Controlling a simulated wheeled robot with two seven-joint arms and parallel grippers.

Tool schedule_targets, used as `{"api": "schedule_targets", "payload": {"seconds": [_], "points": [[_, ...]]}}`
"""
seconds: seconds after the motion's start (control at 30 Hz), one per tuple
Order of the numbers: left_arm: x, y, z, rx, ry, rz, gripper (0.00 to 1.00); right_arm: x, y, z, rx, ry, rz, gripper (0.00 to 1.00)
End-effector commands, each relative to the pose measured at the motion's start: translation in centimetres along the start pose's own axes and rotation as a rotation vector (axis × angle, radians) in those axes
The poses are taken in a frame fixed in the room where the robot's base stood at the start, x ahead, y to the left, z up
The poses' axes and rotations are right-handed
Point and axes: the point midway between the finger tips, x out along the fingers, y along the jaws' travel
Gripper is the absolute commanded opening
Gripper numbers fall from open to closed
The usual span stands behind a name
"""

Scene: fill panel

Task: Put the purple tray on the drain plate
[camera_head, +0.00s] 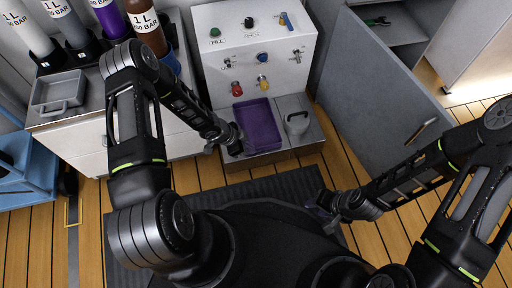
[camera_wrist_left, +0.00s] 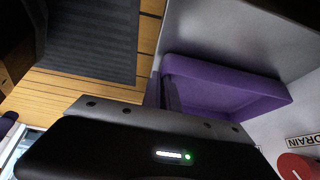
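The purple tray (camera_head: 259,124) lies at the foot of the white panel, on the left part of the steel drain plate (camera_head: 290,150). It also shows in the left wrist view (camera_wrist_left: 215,85), beside a "DRAIN" label. My left gripper (camera_head: 234,146) is at the tray's front left corner, close to its handle side.
The white panel (camera_head: 245,45) with knobs and red and yellow fittings stands behind the tray. A grey handled piece (camera_head: 297,122) is right of it. A grey tray (camera_head: 60,93) and several bottles stand on the left cabinet. An open grey door (camera_head: 385,90) is at right.

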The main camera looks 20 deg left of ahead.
Motion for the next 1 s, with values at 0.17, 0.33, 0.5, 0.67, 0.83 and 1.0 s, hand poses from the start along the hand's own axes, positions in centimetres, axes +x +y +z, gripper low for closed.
{"api": "schedule_targets", "payload": {"seconds": [0.17,0.33,0.5,0.67,0.83,1.0], "points": [[-0.15,-0.09,0.15,0.001,0.002,-0.001,0.0,-0.13,-0.12,-0.05,-0.002,0.001,-0.001,0.36],[-0.02,-0.07,0.2,0.001,0.002,-0.001,0.0,-0.02,-0.08,-0.05,-0.002,0.001,-0.001,0.36],[-0.03,-0.05,0.22,0.0,0.001,-0.001,0.15,-0.03,-0.08,-0.06,-0.002,0.002,-0.001,0.36],[-0.03,-0.06,0.21,0.0,0.002,-0.001,0.25,-0.03,-0.07,-0.07,-0.001,0.002,-0.001,0.36],[-0.04,-0.06,0.2,0.0,0.002,-0.001,0.25,-0.03,-0.07,-0.07,-0.001,0.002,-0.001,0.36],[-0.69,-0.1,0.06,0.0,0.001,-0.002,0.25,-0.47,-0.21,-0.06,-0.002,0.0,-0.001,0.36]]}}
